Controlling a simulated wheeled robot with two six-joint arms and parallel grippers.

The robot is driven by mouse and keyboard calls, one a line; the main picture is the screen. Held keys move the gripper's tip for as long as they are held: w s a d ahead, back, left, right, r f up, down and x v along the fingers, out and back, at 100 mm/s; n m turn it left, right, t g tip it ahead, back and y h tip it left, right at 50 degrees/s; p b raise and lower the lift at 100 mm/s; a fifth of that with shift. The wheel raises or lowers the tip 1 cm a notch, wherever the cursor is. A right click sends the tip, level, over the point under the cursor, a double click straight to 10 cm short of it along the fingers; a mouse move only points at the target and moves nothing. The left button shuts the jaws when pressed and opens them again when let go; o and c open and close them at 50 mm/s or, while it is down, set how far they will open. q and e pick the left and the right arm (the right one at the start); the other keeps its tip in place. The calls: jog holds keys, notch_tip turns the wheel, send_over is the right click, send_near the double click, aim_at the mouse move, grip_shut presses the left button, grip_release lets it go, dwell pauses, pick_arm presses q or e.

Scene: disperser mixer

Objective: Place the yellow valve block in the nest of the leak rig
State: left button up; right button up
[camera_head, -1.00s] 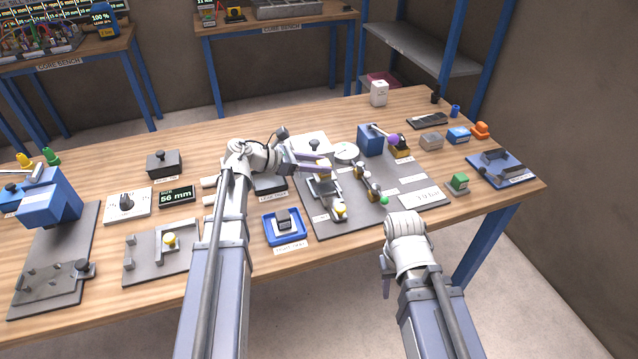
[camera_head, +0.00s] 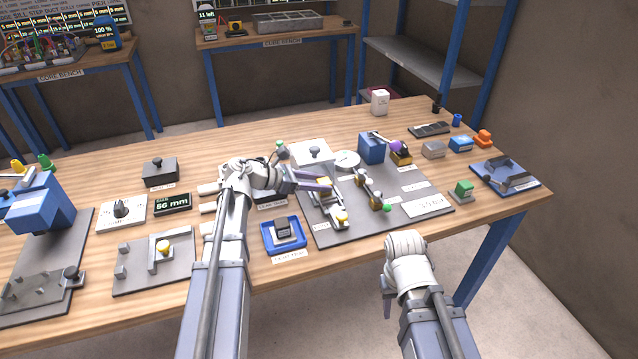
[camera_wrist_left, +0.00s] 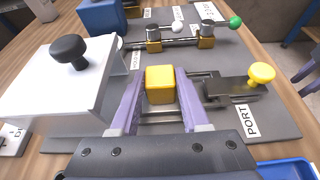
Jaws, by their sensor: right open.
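The yellow valve block (camera_wrist_left: 160,84) sits between the purple fingertips of my left gripper in the left wrist view. The fingertips appear to close on its two sides. A yellow-knobbed port clamp (camera_wrist_left: 261,74) lies right of the block. My right gripper (camera_head: 387,304) hangs off the table's front edge, away from the rig.
A white block with a black knob (camera_wrist_left: 68,52) stands close left of my left gripper. A lever with a green knob (camera_wrist_left: 235,22) lies beyond the nest. A blue tray (camera_head: 283,246) sits left of the rig plate. A blue fixture (camera_head: 505,177) stands at the right.

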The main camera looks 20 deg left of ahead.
pick_arm(q)
jog(key=o, duration=0.4)
jog(key=shift+r, duration=0.1)
jog(key=shift+a+r+p, duration=0.1)
jog(key=shift+r+p, duration=0.1)
jog(key=shift+p, duration=0.15)
jog(key=p+v, duration=0.4)
jog(key=v, duration=0.7)
jog(key=shift+s+a, duration=0.25)
jog(key=shift+a, duration=0.05)
